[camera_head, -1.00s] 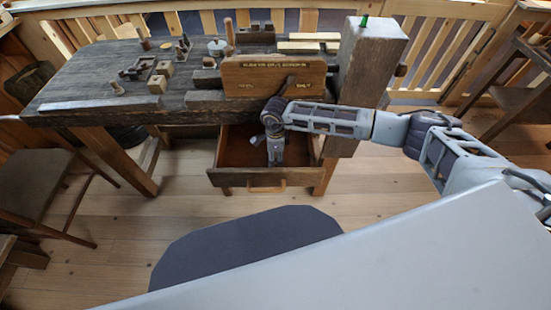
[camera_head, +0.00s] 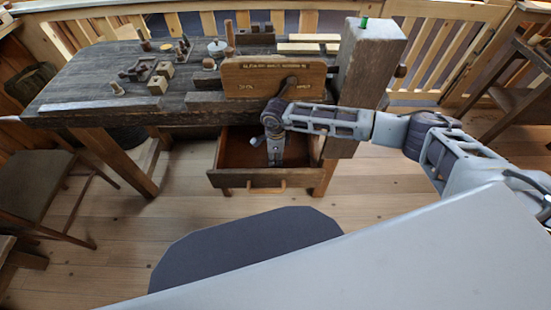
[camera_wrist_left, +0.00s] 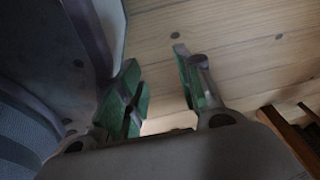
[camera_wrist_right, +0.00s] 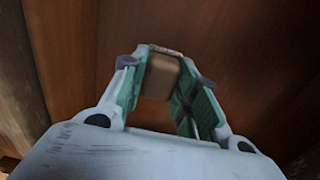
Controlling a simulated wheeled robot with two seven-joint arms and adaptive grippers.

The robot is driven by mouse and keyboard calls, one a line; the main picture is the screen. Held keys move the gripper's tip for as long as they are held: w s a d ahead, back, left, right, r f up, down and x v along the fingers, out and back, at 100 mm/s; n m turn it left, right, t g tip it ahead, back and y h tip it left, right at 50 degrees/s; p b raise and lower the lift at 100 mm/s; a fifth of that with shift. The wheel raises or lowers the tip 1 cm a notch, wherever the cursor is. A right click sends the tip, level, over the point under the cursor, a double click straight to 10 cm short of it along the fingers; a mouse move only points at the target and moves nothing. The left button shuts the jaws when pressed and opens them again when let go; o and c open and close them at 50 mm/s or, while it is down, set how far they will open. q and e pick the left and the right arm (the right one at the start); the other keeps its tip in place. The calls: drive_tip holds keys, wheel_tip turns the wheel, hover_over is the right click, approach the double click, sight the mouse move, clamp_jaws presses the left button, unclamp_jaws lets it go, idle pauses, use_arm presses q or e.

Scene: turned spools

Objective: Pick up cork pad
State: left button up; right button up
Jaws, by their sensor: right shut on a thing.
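The cork pad (camera_wrist_right: 162,76) shows in the right wrist view as a small brown block between my right fingers. My right gripper (camera_wrist_right: 168,88) is shut on it, with green finger pads at its two sides. In the head view my right gripper (camera_head: 275,153) points down inside the open drawer (camera_head: 232,180), and the pad cannot be made out there. My left gripper (camera_wrist_left: 157,78) is open and empty above the wooden floor in the left wrist view. It is not seen in the head view.
The workbench (camera_head: 90,88) stands above the drawer, with a wooden board (camera_head: 255,82) and a thick post (camera_head: 368,65) close to my right arm. Blocks and small tools lie on the bench top. A stool (camera_head: 35,185) stands at left. The floor before the drawer is open.

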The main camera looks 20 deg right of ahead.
drive_tip(key=shift+r, duration=0.2)
wheel_tip(320, 180, up, 10)
drive_tip(key=shift+f, duration=0.15)
idle(0.4)
